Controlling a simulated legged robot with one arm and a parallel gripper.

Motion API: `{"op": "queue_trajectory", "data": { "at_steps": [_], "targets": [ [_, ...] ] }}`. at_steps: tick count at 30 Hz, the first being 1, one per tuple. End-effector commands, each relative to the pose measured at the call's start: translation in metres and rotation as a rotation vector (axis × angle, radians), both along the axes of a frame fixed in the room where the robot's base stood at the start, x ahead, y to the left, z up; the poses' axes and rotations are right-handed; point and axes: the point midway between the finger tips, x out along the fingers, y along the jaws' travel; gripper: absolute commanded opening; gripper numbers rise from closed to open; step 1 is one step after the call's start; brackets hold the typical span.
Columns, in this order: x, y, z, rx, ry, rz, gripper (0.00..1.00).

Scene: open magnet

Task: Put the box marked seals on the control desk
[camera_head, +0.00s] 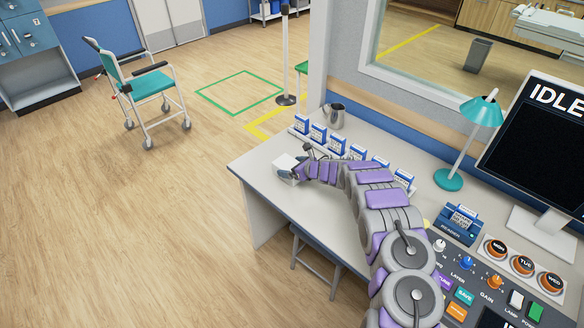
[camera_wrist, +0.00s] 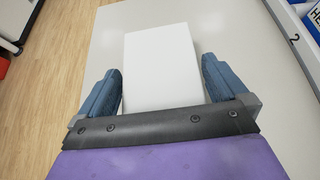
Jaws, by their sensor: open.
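A plain white box (camera_wrist: 162,62) is at the left end of the light grey control desk (camera_wrist: 235,50). It also shows small in the head view (camera_head: 285,161), by the desk's left corner. No marking shows on its visible face, so I cannot tell if it reads seals. My gripper (camera_wrist: 161,88) is open, with one blue finger on each side of the box. The fingers lie close to its sides; I cannot tell whether they touch. The box seems to rest on the desk top; its underside is hidden.
A row of blue-and-white cartons (camera_head: 318,133) stands along the desk's back, with a metal jug (camera_head: 334,116) behind. A teal lamp (camera_head: 449,179), a monitor (camera_head: 540,130) and a control panel are at right. A stool (camera_head: 318,262) is under the desk. Floor at left is mostly clear, with a teal wheelchair (camera_head: 148,85).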

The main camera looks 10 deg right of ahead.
Motion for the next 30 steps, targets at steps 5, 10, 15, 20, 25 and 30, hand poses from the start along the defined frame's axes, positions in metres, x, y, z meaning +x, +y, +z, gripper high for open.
{"op": "queue_trajectory", "data": {
  "at_steps": [5, 10, 15, 20, 25, 30],
  "targets": [
    [-0.005, -0.004, 0.005, 0.001, -0.001, 0.0, 1.0],
    [-0.022, -0.019, 0.015, -0.002, 0.003, -0.006, 1.0],
    [-0.042, -0.033, 0.029, 0.0, 0.003, -0.003, 1.0],
    [-0.061, -0.047, 0.041, -0.003, 0.003, -0.003, 1.0],
    [-0.075, -0.057, 0.053, -0.002, -0.001, 0.0, 1.0],
    [-0.084, -0.063, 0.056, -0.002, 0.002, -0.001, 1.0]
  ]
}}
